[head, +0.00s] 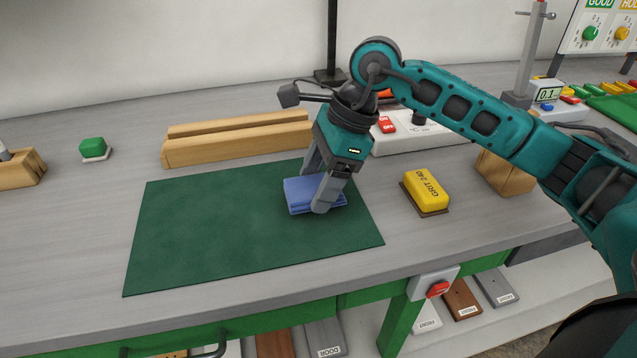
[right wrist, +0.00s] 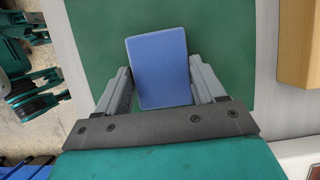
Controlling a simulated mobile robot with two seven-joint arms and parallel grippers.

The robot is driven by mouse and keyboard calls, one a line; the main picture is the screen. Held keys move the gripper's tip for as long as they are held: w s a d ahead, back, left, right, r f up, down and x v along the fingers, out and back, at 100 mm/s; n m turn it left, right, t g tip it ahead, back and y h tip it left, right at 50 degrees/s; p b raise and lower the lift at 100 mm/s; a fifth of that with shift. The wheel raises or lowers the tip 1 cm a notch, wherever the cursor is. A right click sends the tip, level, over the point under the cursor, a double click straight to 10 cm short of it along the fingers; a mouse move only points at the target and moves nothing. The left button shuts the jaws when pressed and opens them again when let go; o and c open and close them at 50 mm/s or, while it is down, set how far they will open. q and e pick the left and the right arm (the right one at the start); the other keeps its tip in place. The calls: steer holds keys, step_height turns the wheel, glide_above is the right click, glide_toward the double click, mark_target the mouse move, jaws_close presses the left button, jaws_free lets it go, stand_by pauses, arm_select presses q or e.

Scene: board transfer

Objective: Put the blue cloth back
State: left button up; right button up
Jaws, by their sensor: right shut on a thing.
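The folded blue cloth (head: 300,192) is at the right part of the dark green mat (head: 200,225). My right gripper (head: 318,192) comes down over it from above and is shut on it, one finger on each side. In the right wrist view the blue cloth (right wrist: 160,68) lies between the two fingers (right wrist: 160,88), with the green mat (right wrist: 220,40) behind it. I cannot tell whether the cloth touches the mat or is just above it. My left gripper is not in view.
A yellow grit block (head: 426,190) on a brown base stands right of the mat. A red switch (head: 437,288) is on the bench front.

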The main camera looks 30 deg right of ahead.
steer(key=shift+f, duration=0.4)
steer(key=shift+f, duration=0.25)
steer(key=o, duration=1)
steer(key=shift+r, duration=0.1)
steer(key=shift+d+r, duration=0.15)
steer(key=shift+r, duration=0.3)
steer(key=p+v, duration=0.1)
steer(key=v, duration=1)
steer(key=shift+r, duration=0.2)
